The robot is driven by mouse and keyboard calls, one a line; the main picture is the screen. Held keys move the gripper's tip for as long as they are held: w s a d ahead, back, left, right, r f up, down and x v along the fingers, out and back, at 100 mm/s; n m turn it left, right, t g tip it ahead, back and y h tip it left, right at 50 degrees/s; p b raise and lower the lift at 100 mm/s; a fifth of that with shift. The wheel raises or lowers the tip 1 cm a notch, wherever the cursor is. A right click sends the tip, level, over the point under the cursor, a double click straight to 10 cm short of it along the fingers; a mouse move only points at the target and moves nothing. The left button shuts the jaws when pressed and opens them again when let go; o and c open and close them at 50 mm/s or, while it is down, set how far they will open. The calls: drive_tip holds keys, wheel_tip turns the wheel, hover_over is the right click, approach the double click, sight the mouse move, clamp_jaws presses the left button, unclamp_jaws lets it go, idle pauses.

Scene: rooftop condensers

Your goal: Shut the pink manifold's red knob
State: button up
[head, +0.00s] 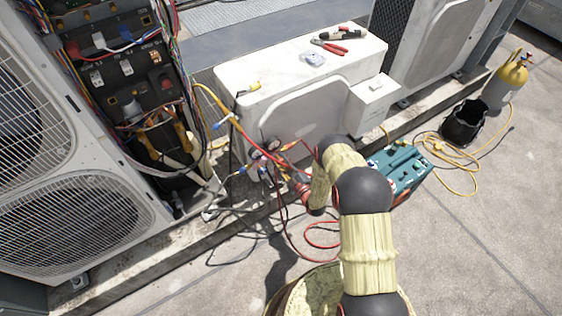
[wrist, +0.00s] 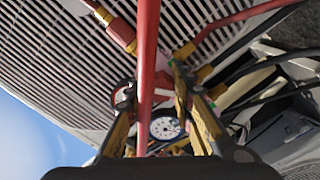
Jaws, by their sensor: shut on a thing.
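My gripper (wrist: 152,90) has its two fingers on either side of a red part (wrist: 164,82), seemingly the red knob. It is shut on that part, which is mostly hidden behind a thick red hose (wrist: 148,40) crossing in front. A white-faced gauge (wrist: 165,127) of the manifold shows between the fingers, and a second, red-rimmed gauge (wrist: 121,97) sits by the left finger. The manifold body is largely hidden, so its pink colour is not clear. In the head view, the manifold's gauges (head: 272,144) hang before the white condenser (head: 300,75), just left of my arm's end.
Red, yellow and black hoses loop around the manifold and onto the roof floor. A teal machine (head: 402,168) stands right of my arm. A black bucket (head: 463,123) and a yellow-topped cylinder (head: 506,80) stand farther right. An open wiring panel (head: 125,75) is at left. The right foreground is clear.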

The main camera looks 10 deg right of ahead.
clamp_jaws()
drive_tip(key=m, duration=0.6)
drive_tip(key=shift+m, duration=0.3)
drive_tip(key=m, duration=1.2)
drive_tip(key=shift+f+m, duration=0.1)
drive_tip(key=shift+m, duration=0.2)
drive_tip(key=m, duration=0.5)
drive_tip(key=shift+m, duration=0.4)
drive_tip(key=o, duration=1)
unclamp_jaws()
